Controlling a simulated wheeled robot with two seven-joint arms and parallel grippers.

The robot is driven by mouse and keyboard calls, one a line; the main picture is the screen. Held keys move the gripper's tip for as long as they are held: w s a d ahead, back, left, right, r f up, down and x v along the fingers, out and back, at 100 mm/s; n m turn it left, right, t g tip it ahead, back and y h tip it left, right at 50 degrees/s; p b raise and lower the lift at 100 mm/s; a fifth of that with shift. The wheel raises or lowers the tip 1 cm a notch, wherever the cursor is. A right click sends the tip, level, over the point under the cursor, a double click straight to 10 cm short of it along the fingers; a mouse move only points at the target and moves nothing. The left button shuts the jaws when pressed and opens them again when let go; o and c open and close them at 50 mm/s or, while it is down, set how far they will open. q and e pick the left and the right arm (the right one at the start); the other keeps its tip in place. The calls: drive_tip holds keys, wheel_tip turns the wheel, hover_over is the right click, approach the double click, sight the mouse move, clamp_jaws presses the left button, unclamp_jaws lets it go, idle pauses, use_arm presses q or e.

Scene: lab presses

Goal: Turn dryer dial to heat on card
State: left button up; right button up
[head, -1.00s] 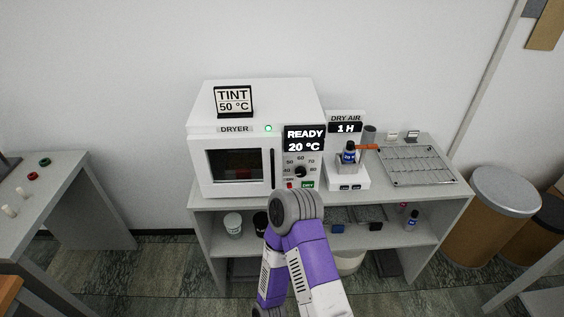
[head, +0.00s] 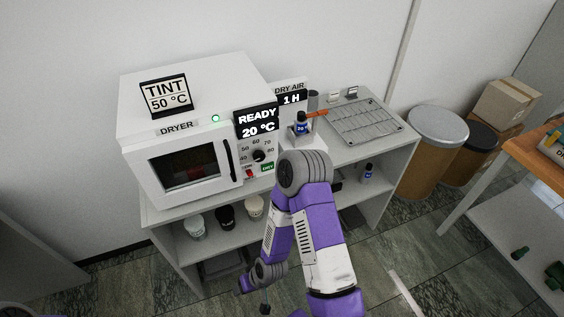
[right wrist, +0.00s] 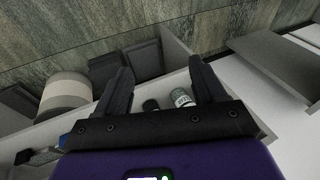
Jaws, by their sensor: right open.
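The white dryer (head: 140,117) stands on a shelf unit with its door shut. A card (head: 166,97) on top reads "TINT 50 °C". The dark round dial (head: 263,156) sits on the dryer's front panel, inside a ring of temperature numbers. Its pointer is too small to read. The display above it (head: 257,123) reads "READY 20 °C". My right arm rises in front of the shelf and bends down, away from the dial. My right gripper (right wrist: 160,68) is open and empty in the right wrist view, its fingers over the shelf area. My left gripper is not in view.
A red switch (head: 249,173) and green DRY label (head: 267,167) sit below the dial. A dry-air stand with a blue bottle (head: 302,125) and a wire rack (head: 365,122) are to the right. Cups (head: 195,226) stand on the shelf below. Bins (head: 437,150) are farther right.

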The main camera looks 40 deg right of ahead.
drive_tip(key=w+d+r+t+h+b, duration=0.2)
drive_tip(key=w+d+r+t, duration=0.35)
drive_tip(key=w+d, duration=0.4)
drive_tip(key=t+h+b, duration=0.2)
drive_tip(key=t+h, duration=0.5)
drive_tip(key=t, duration=0.2)
approach(260, 159)
drive_tip(key=w, duration=0.2)
drive_tip(key=shift+n, duration=0.3)
drive_tip(key=x, duration=0.5)
drive_tip(key=shift+w+d+r, duration=0.15)
drive_tip(key=shift+w+d, duration=0.1)
drive_tip(key=shift+d, duration=0.15)
drive_tip(key=shift+w+d, duration=0.15)
drive_tip(key=shift+w, duration=0.5)
drive_tip(key=shift+c, duration=0.5)
drive_tip(key=c, duration=1)
